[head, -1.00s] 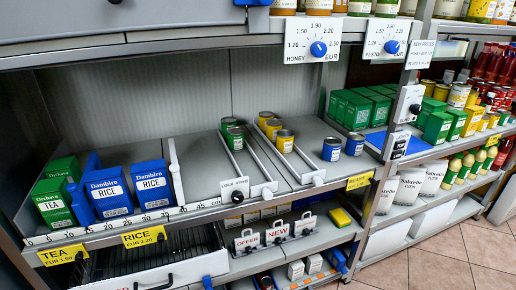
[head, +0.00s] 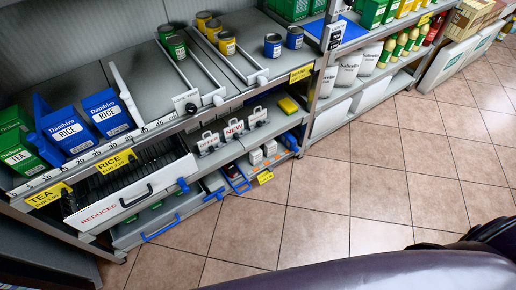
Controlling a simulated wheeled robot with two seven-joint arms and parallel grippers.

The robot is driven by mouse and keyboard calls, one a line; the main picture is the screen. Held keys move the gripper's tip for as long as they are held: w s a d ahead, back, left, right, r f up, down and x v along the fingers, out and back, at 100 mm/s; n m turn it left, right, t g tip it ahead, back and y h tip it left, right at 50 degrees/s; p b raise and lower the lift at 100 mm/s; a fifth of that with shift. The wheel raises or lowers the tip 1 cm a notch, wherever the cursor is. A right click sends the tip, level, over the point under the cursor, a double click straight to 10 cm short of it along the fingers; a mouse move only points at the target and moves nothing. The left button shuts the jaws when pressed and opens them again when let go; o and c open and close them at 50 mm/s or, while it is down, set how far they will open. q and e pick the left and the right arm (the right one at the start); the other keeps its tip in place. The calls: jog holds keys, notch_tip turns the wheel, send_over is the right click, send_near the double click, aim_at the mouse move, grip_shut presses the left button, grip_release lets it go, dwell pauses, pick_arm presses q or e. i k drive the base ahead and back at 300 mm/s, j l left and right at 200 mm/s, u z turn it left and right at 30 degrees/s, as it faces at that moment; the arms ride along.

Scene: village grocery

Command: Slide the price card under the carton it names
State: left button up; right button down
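Yellow price cards hang on the shelf's front edge: a TEA card (head: 44,196) at the left and a RICE card (head: 115,161) to its right. Another yellow card (head: 301,74) sits further right below the blue cans; its word is too small to read surely. Green tea cartons (head: 20,155) stand at the left end of the shelf. Two blue Dambiro rice cartons (head: 66,132) (head: 107,112) stand beside them, above a printed ruler strip (head: 75,162). Neither of my grippers is in view.
Green, yellow and blue cans (head: 273,45) stand right of the cartons, some between rail dividers (head: 190,65). Below is a REDUCED drawer (head: 135,197) with a black handle. White OFFER and NEW tags (head: 234,129) stand on a lower shelf. The tiled floor (head: 380,170) is clear.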

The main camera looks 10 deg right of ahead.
aim_at(263, 176)
jog(key=k+l, duration=0.15)
jog(key=l, duration=0.25)
jog(key=k+l+u, duration=0.1)
jog(key=l, duration=0.3)
jog(key=k+l, duration=0.15)
jog(key=l, duration=0.25)
jog(key=k+l+u, duration=0.1)
jog(key=l, duration=0.3)
